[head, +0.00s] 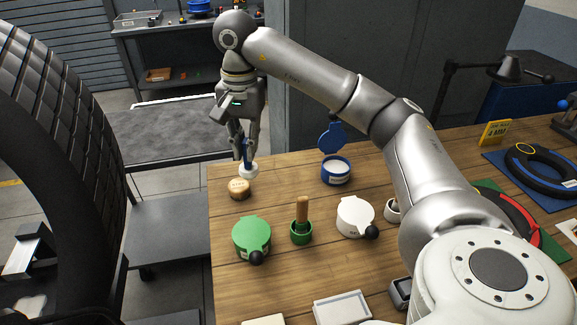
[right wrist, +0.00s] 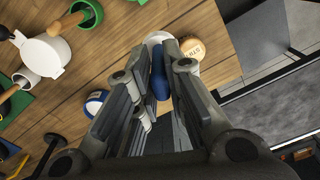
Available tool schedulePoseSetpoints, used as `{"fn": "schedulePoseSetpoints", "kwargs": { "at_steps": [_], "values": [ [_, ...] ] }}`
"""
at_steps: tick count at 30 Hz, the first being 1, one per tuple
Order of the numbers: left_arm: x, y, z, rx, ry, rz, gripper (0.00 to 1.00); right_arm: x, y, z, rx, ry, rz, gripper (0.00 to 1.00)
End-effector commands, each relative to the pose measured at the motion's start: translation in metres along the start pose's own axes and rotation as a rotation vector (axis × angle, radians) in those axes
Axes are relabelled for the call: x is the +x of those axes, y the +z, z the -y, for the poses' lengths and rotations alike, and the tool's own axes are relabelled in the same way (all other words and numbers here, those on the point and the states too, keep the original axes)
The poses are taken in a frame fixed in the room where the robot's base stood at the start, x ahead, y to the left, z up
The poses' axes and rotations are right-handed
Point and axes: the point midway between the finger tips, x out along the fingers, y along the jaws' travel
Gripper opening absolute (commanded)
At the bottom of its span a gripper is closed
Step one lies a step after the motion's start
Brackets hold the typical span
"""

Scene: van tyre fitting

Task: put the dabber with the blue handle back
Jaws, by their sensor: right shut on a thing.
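My right gripper (head: 243,158) is shut on the blue handle of the dabber (head: 247,160), near the table's far left corner. The handle (right wrist: 158,75) also shows between the fingers in the right wrist view. A round white piece (head: 249,171) is at the handle's lower end; I cannot tell if it is the dabber's head or a cup around it, or if it touches the table. A blue pot (head: 336,172) with its lid open stands to the right. It also shows in the right wrist view (right wrist: 96,102). My left gripper is not in view.
A round wooden piece (head: 239,189) lies just in front of the gripper. A green lidded pot (head: 252,235), a green cup (head: 301,234) with a wooden-handled tool, a white lidded pot (head: 354,215) and a white cup (head: 392,211) stand nearer. Bare wood lies between the gripper and the blue pot.

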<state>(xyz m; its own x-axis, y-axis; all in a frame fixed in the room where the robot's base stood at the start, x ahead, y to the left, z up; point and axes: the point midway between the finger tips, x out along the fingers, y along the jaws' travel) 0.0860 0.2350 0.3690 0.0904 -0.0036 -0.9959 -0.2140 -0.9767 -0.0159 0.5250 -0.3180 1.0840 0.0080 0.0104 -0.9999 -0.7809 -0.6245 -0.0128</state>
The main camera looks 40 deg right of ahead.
Motion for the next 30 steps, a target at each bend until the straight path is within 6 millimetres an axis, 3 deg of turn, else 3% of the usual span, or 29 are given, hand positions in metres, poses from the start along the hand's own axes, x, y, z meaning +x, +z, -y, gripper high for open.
{"fn": "schedulePoseSetpoints", "kwargs": {
  "at_steps": [5, 16, 21, 30],
  "values": [
    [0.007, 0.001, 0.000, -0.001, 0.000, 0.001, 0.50, 0.011, -0.006, -0.004, 0.002, -0.001, 0.001, 0.00],
    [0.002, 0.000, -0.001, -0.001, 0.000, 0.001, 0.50, 0.045, -0.078, -0.049, 0.008, 0.004, 0.004, 0.00],
    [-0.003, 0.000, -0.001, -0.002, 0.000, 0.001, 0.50, 0.077, -0.100, -0.062, 0.005, 0.002, 0.002, 0.00],
    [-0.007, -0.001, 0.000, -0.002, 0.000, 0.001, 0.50, 0.101, -0.117, -0.073, 0.002, 0.001, 0.001, 0.00]
  ]
}}
